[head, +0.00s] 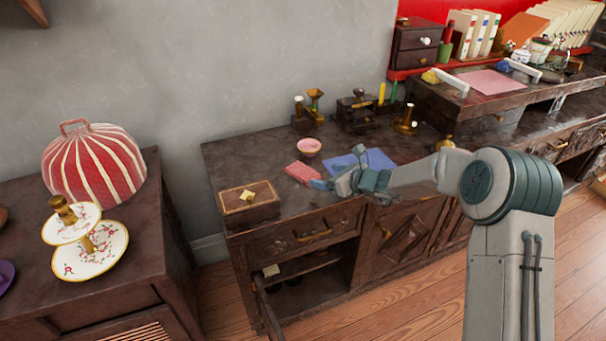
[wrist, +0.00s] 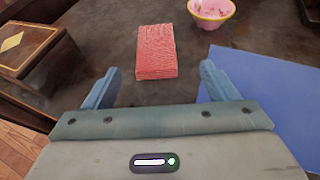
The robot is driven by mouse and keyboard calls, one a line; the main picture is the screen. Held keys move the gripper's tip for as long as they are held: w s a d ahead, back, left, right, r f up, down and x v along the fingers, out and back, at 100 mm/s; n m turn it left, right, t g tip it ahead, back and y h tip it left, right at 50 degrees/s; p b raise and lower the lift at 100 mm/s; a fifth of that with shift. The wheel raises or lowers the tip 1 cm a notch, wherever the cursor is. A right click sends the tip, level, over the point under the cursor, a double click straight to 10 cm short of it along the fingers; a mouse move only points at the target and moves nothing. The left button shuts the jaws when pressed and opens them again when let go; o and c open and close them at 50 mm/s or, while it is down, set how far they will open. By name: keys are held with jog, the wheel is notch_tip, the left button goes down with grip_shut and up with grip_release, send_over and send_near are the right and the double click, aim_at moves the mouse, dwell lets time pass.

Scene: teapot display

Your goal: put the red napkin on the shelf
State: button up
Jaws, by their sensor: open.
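The red napkin (head: 302,173) is a folded, textured block lying flat on the dark cabinet top. In the wrist view the napkin (wrist: 156,52) lies ahead of my gripper (wrist: 158,85), roughly centred between the two blue fingers. My gripper (head: 326,184) is open and empty, and the napkin appears just beyond the fingertips. An open compartment in the cabinet front shows a shelf (head: 300,264) inside, below the drawer. Which shelf the task means I cannot tell for certain.
A wooden box (head: 250,203) stands left of the napkin. A pink bowl (head: 309,147) is behind it and a blue sheet (head: 352,160) lies to its right. A cabinet door (head: 268,308) hangs open at the lower left. Brass items and a dark machine stand at the back.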

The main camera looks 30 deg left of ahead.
send_near(299, 169)
jog(key=shift+w+a+f, duration=0.3)
jog(key=shift+a+f, duration=0.15)
jog(key=shift+f, duration=0.05)
jog(key=shift+w+a+f, duration=0.3)
jog(key=shift+a+f, duration=0.1)
jog(key=shift+f, duration=0.1)
jog(key=a, duration=0.2)
jog(key=a+f, duration=0.1)
jog(key=a, duration=0.1)
jog(key=shift+w, duration=0.2)
jog(key=shift+w+a+f, duration=0.15)
jog(key=shift+w+a, duration=0.05)
jog(key=shift+a, duration=0.4)
jog(key=shift+c, duration=0.3)
jog(key=c, duration=1.1)
